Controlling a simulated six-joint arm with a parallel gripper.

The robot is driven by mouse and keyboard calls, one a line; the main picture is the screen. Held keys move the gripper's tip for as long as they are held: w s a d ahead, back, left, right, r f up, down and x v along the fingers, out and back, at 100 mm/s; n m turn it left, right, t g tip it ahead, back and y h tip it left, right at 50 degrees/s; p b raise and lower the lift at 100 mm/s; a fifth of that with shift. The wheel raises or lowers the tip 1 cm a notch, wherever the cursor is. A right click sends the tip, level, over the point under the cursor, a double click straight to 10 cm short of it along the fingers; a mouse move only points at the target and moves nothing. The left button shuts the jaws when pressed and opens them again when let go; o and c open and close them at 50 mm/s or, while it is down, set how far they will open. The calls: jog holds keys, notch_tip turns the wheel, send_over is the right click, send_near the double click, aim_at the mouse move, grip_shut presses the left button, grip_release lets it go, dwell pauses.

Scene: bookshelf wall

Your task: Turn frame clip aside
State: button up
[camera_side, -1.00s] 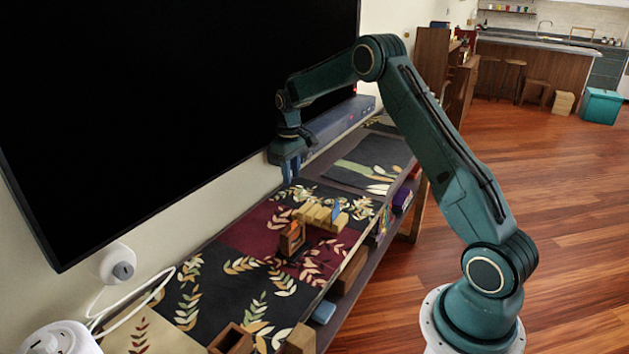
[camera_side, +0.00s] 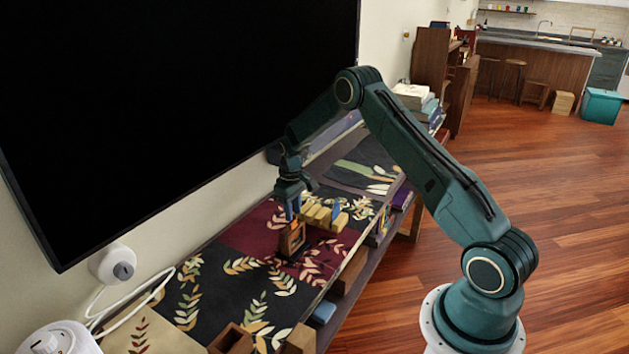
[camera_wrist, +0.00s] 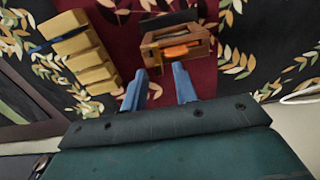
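A small wooden frame (camera_side: 292,239) stands on the patterned runner, and it shows from above in the wrist view (camera_wrist: 208,38). An orange piece (camera_wrist: 178,51) lies across its near side, with a small yellowish piece (camera_wrist: 153,56) at its left end; I cannot tell which is the clip. My gripper (camera_side: 292,213) points down just above and behind the frame. In the wrist view my gripper (camera_wrist: 159,70) shows two blue fingers apart, with nothing visible between them. The fingertips are close to the frame's near side; contact cannot be made out.
A row of pale wooden blocks (camera_wrist: 86,56) with a blue piece lies beside the frame. A large dark screen (camera_side: 170,90) rises along the wall behind the shelf. An open wooden box (camera_side: 232,338) stands at the near end. The runner (camera_side: 235,275) left of the frame is mostly clear.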

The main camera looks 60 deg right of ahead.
jog(key=shift+f, duration=0.3)
grip_shut()
jog(key=shift+a+n, duration=0.1)
jog(key=shift+n, duration=1.4)
grip_release()
